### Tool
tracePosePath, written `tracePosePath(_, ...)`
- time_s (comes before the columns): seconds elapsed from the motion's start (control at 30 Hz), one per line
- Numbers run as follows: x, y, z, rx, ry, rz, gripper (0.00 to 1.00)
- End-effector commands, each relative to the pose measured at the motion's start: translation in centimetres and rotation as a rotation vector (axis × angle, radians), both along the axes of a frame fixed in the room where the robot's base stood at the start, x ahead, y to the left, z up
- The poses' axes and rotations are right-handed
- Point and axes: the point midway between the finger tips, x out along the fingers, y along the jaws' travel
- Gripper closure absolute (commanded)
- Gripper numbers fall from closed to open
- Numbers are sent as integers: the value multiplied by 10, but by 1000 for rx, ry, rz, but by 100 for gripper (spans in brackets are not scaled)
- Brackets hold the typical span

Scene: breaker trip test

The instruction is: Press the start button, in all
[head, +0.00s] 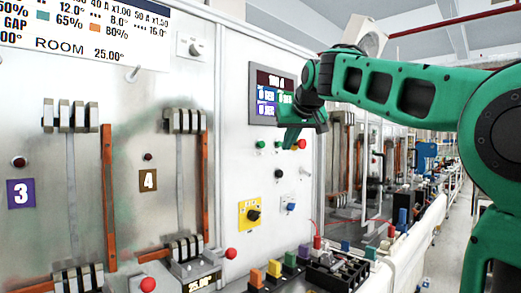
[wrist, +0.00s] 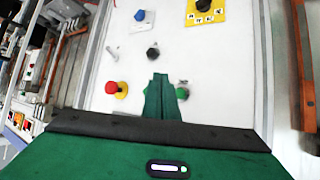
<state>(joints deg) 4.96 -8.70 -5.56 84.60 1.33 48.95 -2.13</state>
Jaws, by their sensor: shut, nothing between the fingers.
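A green button (head: 260,144) sits on the white control panel below the screen; no label is readable, so I cannot tell for sure that it is the start button. In the wrist view a green button (wrist: 182,92) shows just right of my fingers, partly close against them in the picture. My gripper (head: 290,142) is shut and empty, in front of the panel between the green button and the red button (head: 302,144). In the wrist view the gripper tips (wrist: 158,77) point at the panel; contact cannot be told. The fingers hide part of the panel.
A screen (head: 265,90) is above the buttons. Below are a black knob (head: 279,173), a yellow-plated rotary switch (head: 250,213) and a blue switch (head: 288,203). The red button (wrist: 112,88) has a yellow base. A bench with coloured terminals (head: 290,262) runs below the panel.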

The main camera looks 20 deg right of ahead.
Motion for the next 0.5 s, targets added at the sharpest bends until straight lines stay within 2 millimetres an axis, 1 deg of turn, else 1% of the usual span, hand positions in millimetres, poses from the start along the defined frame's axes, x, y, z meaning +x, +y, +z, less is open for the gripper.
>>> tracePosePath(0.1, 15, 5, -1, 1, 1, 1, 100)
tracePosePath(0.3, 39, 14, -1, 1, 1, 1, 100)
tracePosePath(0.5, 57, 20, -1, 0, 1, 0, 100)
